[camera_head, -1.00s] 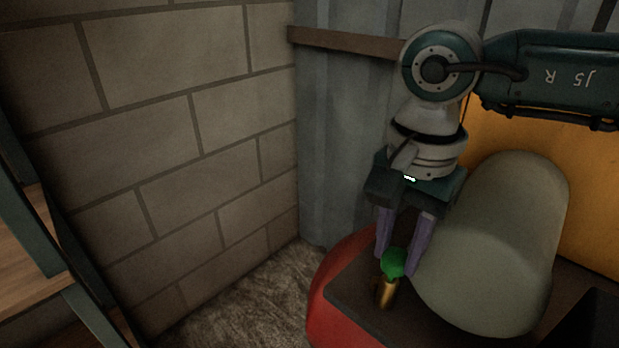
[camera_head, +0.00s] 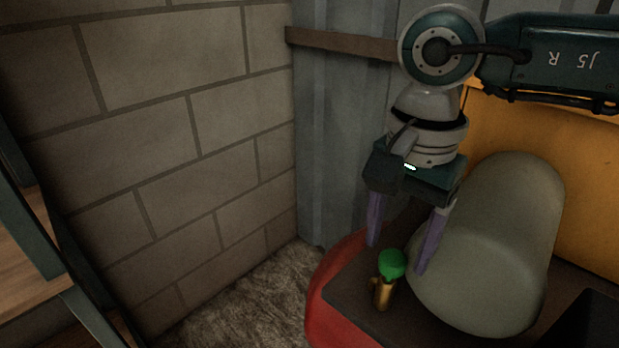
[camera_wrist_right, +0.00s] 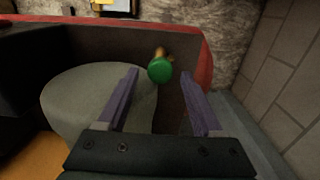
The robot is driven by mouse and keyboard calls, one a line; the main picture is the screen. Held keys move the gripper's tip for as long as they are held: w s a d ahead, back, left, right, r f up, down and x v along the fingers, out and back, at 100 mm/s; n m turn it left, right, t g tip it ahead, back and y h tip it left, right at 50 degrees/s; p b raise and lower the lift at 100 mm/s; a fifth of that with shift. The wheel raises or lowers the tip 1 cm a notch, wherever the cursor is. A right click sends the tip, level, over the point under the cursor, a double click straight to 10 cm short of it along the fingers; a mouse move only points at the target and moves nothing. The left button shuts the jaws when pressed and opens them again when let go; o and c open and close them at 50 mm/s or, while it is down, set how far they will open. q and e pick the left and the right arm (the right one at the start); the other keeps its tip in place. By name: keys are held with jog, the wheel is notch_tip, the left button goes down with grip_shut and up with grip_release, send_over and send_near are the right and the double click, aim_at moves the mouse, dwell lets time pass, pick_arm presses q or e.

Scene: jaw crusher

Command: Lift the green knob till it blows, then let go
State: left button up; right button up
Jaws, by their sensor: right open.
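The green knob (camera_head: 392,264) sits on top of a small brass valve (camera_head: 383,294) on the dark top of the red-edged machine. It also shows in the right wrist view (camera_wrist_right: 160,70), beyond and between the two fingertips. My right gripper (camera_head: 396,259) is open, with its purple fingers spread wide and nothing between them held. In the head view its fingertips are to either side of the knob, a little above it. My left gripper is not in view.
A rounded grey-green housing (camera_head: 492,245) stands just right of the valve. The red rim (camera_head: 325,305) bounds the machine on the left. A block wall (camera_head: 170,130) and corrugated metal sheet (camera_head: 335,140) stand behind. Wooden shelving (camera_head: 30,255) is at far left.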

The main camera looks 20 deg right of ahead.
aim_at(394, 257)
notch_tip(394, 257, up, 10)
jog(key=p, duration=0.1)
jog(key=shift+f, duration=0.2)
dwell(0.3)
